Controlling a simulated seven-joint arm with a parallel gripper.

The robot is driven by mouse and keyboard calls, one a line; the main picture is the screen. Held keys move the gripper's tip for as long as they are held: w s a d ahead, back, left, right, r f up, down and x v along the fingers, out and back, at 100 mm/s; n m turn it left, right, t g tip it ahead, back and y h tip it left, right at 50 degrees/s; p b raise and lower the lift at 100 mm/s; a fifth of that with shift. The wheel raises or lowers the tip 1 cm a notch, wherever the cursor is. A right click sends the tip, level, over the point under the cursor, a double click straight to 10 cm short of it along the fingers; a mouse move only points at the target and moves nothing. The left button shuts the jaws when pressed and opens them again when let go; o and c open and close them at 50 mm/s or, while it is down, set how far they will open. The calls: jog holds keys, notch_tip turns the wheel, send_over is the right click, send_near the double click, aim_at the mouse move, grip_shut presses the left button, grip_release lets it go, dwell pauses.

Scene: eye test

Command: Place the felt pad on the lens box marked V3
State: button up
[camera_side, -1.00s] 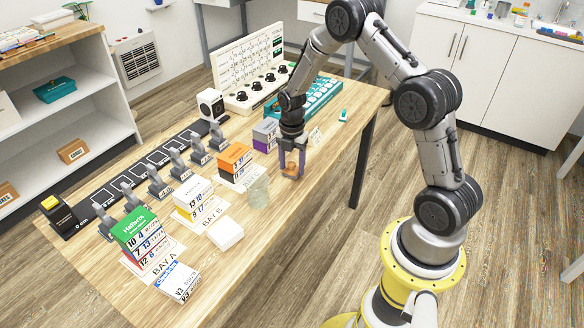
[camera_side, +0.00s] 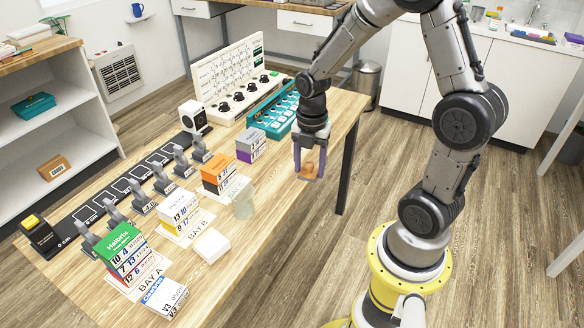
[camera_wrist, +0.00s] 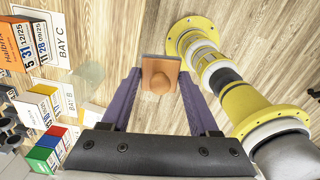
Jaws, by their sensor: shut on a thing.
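The felt pad (camera_side: 311,170) is a tan-brown block with a rounded knob. In the wrist view the pad (camera_wrist: 160,66) shows a thin grey edge and sits between my purple fingers. My gripper (camera_side: 309,174) is shut on it and holds it in the air at the table's right side; its height is hard to tell. The lens box marked V3 (camera_side: 166,296) is white with a blue stripe. It lies at the near end of the table by the BAY A card, far to the lower left of my gripper. I cannot make it out in the wrist view.
Box stacks stand along the table: green-topped (camera_side: 124,243), white and yellow (camera_side: 181,212), orange (camera_side: 219,174) and purple (camera_side: 250,146). A frosted cup (camera_side: 243,207) and a plain white block (camera_side: 210,245) stand in front of them.

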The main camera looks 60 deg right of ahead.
jog(key=shift+s+a+r, duration=0.1)
jog(key=shift+s+r, duration=0.05)
jog(key=shift+s, duration=0.25)
jog(key=shift+w+r, duration=0.15)
jog(key=shift+r, duration=0.05)
jog(key=w+a+r+n, duration=0.2)
jog(key=w+a+n, duration=0.45)
jog(key=a, duration=0.75)
jog(key=s+a+n, duration=0.3)
jog(key=a+n, duration=0.2)
jog(key=a, duration=1.3)
send_over(163, 295)
notch_tip(163, 295, down, 9)
jog(key=shift+f, duration=1.6)
